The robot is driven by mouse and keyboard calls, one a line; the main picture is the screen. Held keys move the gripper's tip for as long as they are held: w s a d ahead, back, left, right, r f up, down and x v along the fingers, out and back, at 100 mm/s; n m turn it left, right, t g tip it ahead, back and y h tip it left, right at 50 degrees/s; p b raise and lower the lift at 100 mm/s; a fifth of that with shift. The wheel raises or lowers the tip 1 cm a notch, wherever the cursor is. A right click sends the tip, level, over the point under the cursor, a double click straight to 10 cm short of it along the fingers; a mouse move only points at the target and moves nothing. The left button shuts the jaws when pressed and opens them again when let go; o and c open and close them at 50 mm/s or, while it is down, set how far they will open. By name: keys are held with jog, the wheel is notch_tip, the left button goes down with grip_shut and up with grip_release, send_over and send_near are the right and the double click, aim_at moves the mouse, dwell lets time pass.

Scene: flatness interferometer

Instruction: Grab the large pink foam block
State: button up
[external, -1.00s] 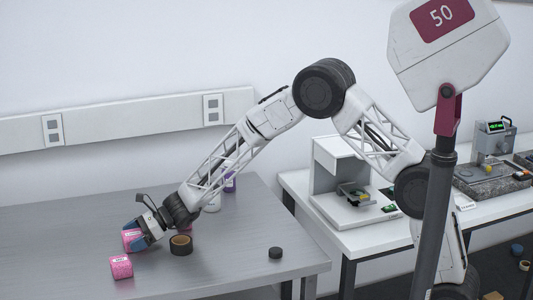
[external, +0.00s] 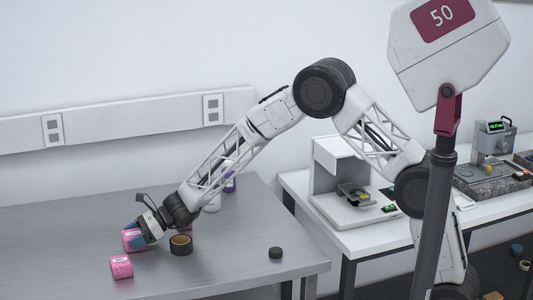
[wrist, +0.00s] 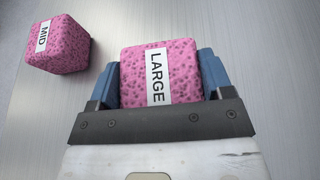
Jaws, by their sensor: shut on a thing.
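The large pink foam block (wrist: 181,72) carries a white "LARGE" label and sits between the blue fingers of my gripper (wrist: 160,78) in the wrist view. The fingers press on its left and right sides. In the external view my gripper (external: 136,241) is low at the left part of the table, and the large block (external: 129,238) is partly hidden by it. I cannot tell whether the block is clear of the table top.
A pink foam block labelled "MID" (wrist: 58,45) stands close by to the left; it is also in the external view (external: 121,267). A dark roll of tape (external: 181,245) is right of my gripper. Bottles (external: 229,181) stand behind my arm. A small black disc (external: 275,253) lies near the right edge.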

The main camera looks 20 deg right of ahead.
aim_at(133, 233)
jog(key=shift+r, duration=4.95)
